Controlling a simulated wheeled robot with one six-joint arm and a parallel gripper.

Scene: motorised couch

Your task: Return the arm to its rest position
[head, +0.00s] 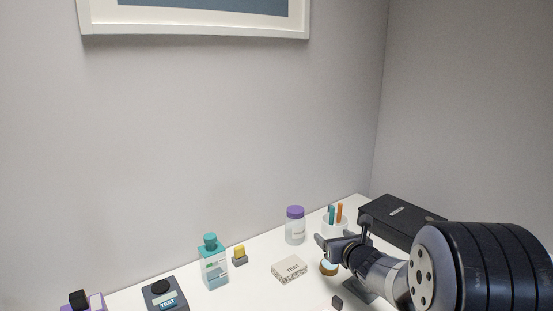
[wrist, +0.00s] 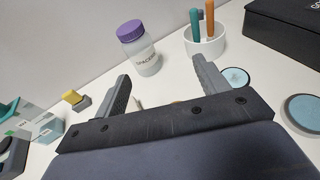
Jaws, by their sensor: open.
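My gripper (head: 343,244) is at the right of the head view, at the end of my arm, over the white table. In the wrist view its two fingers (wrist: 160,90) stand wide apart with nothing held between them. A jar with a purple lid (head: 295,226) stands beyond the gripper; it also shows in the wrist view (wrist: 140,50), past the gap between the fingers. A white cup with a teal and an orange stick (head: 335,224) stands just behind the gripper and shows in the wrist view (wrist: 205,42).
A black box (head: 402,220) lies at the back right near the wall. A white TEST box (head: 289,269), a teal-capped bottle (head: 213,265), a yellow-topped block (head: 240,256) and a dark TEST device (head: 165,295) stand to the left. Round discs (wrist: 302,112) lie right of the gripper.

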